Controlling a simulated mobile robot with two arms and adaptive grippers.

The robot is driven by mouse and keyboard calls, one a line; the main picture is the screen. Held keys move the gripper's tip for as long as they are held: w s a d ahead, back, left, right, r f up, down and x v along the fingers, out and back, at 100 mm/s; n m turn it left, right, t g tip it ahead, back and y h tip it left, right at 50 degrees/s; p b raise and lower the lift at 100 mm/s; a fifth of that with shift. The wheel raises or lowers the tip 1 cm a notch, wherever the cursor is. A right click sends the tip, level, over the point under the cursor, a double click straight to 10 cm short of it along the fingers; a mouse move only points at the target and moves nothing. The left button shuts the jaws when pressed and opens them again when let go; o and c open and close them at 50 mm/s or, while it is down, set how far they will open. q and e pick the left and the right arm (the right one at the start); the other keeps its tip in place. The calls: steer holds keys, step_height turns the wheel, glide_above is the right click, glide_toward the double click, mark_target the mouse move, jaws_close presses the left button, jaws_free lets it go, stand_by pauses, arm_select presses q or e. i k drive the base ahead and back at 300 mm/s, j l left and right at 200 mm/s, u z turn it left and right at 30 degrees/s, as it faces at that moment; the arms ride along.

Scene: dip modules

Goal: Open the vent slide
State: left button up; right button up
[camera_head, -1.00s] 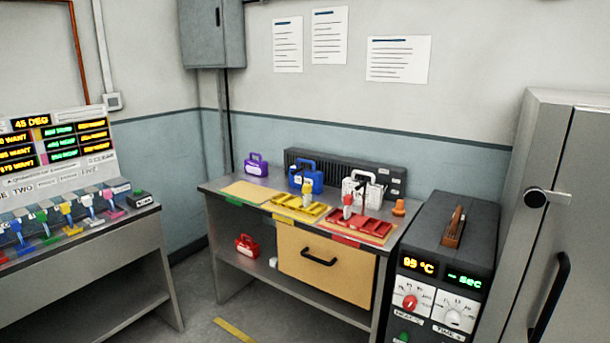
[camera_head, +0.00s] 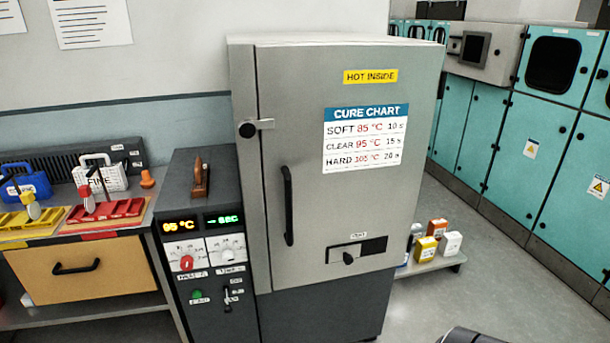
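The vent slide (camera_head: 343,254) is a small grey plate with a dark knob (camera_head: 348,258), low on the oven door (camera_head: 290,120). It sits in the left part of a slot under a small label that seems to read VENT. The right part of the slot (camera_head: 375,246) shows black. The grey oven door appears shut, with a latch (camera_head: 258,127) and a black vertical handle (camera_head: 288,205) on its left side. Neither of my grippers shows. A dark rounded piece at the bottom edge, right of the oven, looks like part of my arm.
A control box (camera_head: 205,225) with an orange 95 °C display stands left of the oven. Further left is a bench with a drawer (camera_head: 80,268) and trays. Small boxes (camera_head: 426,249) sit on a low shelf at right, before teal cabinets (camera_head: 540,150). Floor at right is clear.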

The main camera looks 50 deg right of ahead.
mark_target(346, 254)
steer(key=z, duration=1.8)
